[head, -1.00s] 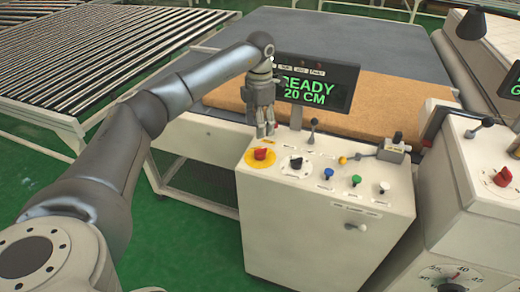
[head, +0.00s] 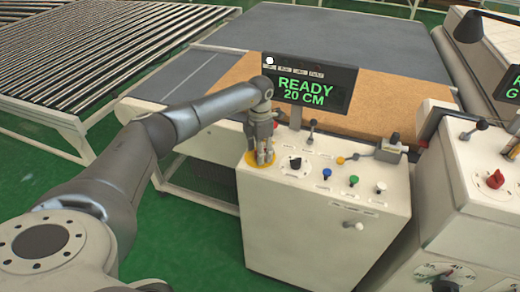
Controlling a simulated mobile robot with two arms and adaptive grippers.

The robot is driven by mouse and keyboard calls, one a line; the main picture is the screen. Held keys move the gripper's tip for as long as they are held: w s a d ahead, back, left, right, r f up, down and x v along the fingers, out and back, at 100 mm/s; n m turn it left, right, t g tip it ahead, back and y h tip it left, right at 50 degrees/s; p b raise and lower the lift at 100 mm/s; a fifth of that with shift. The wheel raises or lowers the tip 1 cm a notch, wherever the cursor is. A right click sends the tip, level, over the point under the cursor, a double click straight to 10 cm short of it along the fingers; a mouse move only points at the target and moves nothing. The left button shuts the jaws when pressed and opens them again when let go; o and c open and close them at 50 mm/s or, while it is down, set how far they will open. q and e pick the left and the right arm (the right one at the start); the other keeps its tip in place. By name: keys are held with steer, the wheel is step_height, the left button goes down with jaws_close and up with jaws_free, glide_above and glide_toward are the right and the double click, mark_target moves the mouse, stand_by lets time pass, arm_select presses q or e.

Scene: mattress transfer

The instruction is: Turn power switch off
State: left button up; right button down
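The power switch shows as a round yellow plate (head: 251,166) at the left end of the control panel (head: 300,176). Its red knob is hidden behind my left gripper. My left gripper (head: 262,160) points down right over the yellow plate, with its fingertips at the knob. I cannot tell whether the fingers are closed on the knob or only around it. My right gripper is not in view.
A black selector (head: 295,163), blue (head: 327,174), green (head: 353,180) and white (head: 380,187) buttons and small levers share the panel. The display (head: 308,84) behind reads READY 20 CM. A second machine with a red knob (head: 495,179) stands at right.

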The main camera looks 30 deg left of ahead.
arm_select(q)
steer(key=c, duration=1)
steer(key=shift+n, duration=0.3)
steer(key=n, duration=0.8)
steer(key=shift+r, duration=0.1)
steer(key=n, duration=0.4)
steer(key=shift+p, duration=0.35)
steer(key=shift+w+n+p, duration=0.1)
steer(key=shift+n+p, duration=0.45)
steer(key=shift+n, duration=2.15)
